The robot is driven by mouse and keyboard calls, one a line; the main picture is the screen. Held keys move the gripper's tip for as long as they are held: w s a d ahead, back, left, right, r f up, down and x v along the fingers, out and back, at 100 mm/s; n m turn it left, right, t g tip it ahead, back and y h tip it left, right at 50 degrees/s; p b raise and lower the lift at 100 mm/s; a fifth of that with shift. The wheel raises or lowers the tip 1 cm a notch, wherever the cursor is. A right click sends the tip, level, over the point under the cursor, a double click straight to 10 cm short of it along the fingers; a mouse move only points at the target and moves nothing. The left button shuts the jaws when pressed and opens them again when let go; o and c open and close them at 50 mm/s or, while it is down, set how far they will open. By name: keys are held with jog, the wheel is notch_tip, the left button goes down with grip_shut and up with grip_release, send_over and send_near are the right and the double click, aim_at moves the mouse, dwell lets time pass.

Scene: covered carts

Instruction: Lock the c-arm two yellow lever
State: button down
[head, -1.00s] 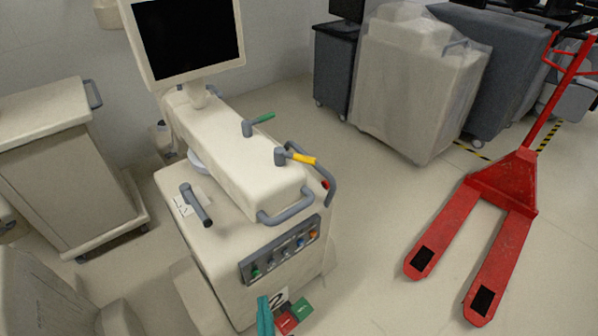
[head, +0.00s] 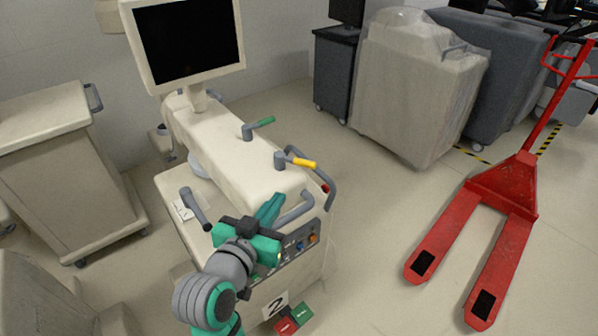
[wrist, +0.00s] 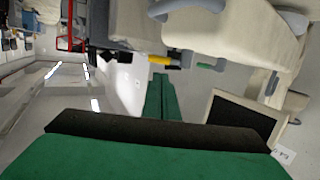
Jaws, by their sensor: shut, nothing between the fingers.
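The c-arm cart (head: 232,150) is a cream machine with a monitor and a number 2 label on its lower front. Its yellow lever (head: 304,163) sits on a grey knob at the near right of the top and points right; it also shows in the wrist view (wrist: 163,62). A green lever (head: 263,122) is farther back on the same top, and it shows in the wrist view (wrist: 204,66). My gripper (head: 272,204) is shut and empty, over the front end of the cart, nearer the camera and below the yellow lever, apart from it. In the wrist view my green fingers (wrist: 161,80) point toward the levers.
Grey handles (head: 295,208) curve around the cart's front and right side, close to my gripper. A red pallet jack (head: 505,188) stands on the right floor. Covered carts (head: 415,90) stand behind. Floor between is clear.

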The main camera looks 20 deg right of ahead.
aim_at(304, 166)
jog(key=shift+r, duration=0.35)
jog(key=shift+d, duration=0.1)
jog(key=x, duration=1.4)
